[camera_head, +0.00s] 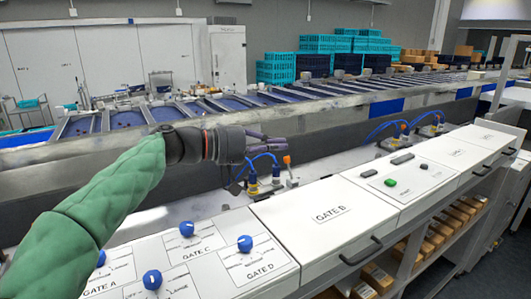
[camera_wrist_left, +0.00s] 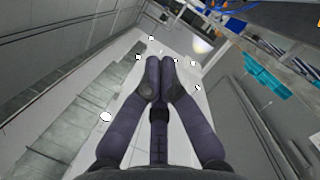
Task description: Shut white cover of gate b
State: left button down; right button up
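The white cover of gate B (camera_head: 305,198) lies flat on the bench in the head view, level with the panels beside it. Its label faces up, and a dark bar handle (camera_head: 361,250) is on its front edge. No raised edge or gap shows. My left gripper (camera_head: 284,143) is above and behind the cover, apart from it, near valves with blue hoses. In the left wrist view its fingertips (camera_wrist_left: 167,62) are together with nothing seen between them. My right gripper is not in view.
A panel with blue knobs (camera_head: 245,243), labelled for gates C and D, is left of the cover. A panel with green (camera_head: 390,182) and dark buttons is on its right. A conveyor line (camera_head: 215,104) runs behind. Boxes (camera_head: 378,277) fill shelves below.

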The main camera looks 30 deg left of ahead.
pick_arm(q)
jog(key=s+d+f+m+y+b, duration=0.1)
jog(key=s+d+f+m+b, duration=0.3)
jog(key=d+f+b, duration=0.5)
jog(key=shift+s+d+f+m+y+b, duration=0.35)
jog(key=shift+s+f+b, duration=0.45)
jog(key=shift+b, duration=1.15)
jog(key=shift+a, duration=0.1)
jog(key=s+a+r+p, duration=0.4)
jog(key=s+a+r, duration=0.1)
jog(key=s, duration=0.3)
jog(key=shift+s+r, duration=0.2)
jog(key=shift+r, duration=0.5)
